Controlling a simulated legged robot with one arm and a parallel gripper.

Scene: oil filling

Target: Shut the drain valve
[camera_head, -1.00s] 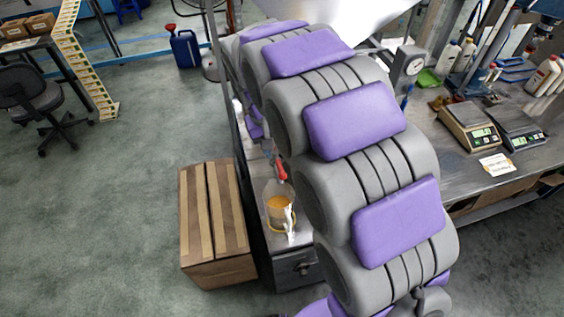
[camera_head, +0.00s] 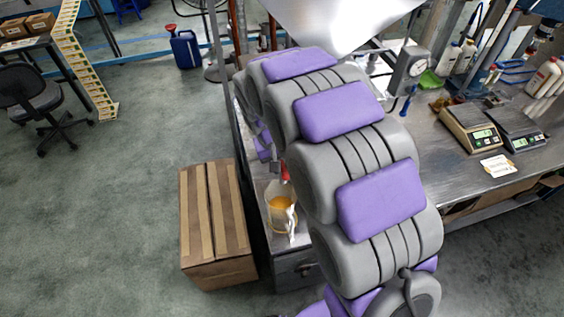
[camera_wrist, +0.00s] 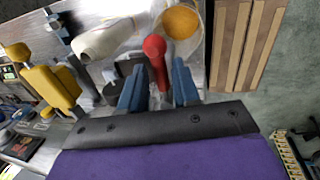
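The red drain valve handle (camera_head: 285,171) shows just above the glass jug, beside my arm, in the head view. In the wrist view the red handle (camera_wrist: 156,55) points up the picture, and its lower part lies between my two blue-grey fingers. My gripper (camera_wrist: 158,86) is open around it, with gaps visible at the sides; contact cannot be told. The valve body is mostly hidden. The jug (camera_head: 281,214) holds amber oil and stands on the metal bench; its oil also shows at the top of the wrist view (camera_wrist: 180,22). My arm hides the gripper in the head view.
A cardboard box (camera_head: 215,225) stands on the floor left of the bench. A metal hopper (camera_head: 340,25) hangs above my arm. Scales (camera_head: 470,128) and bottles stand on the right bench (camera_head: 435,165). The floor at left is mostly clear.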

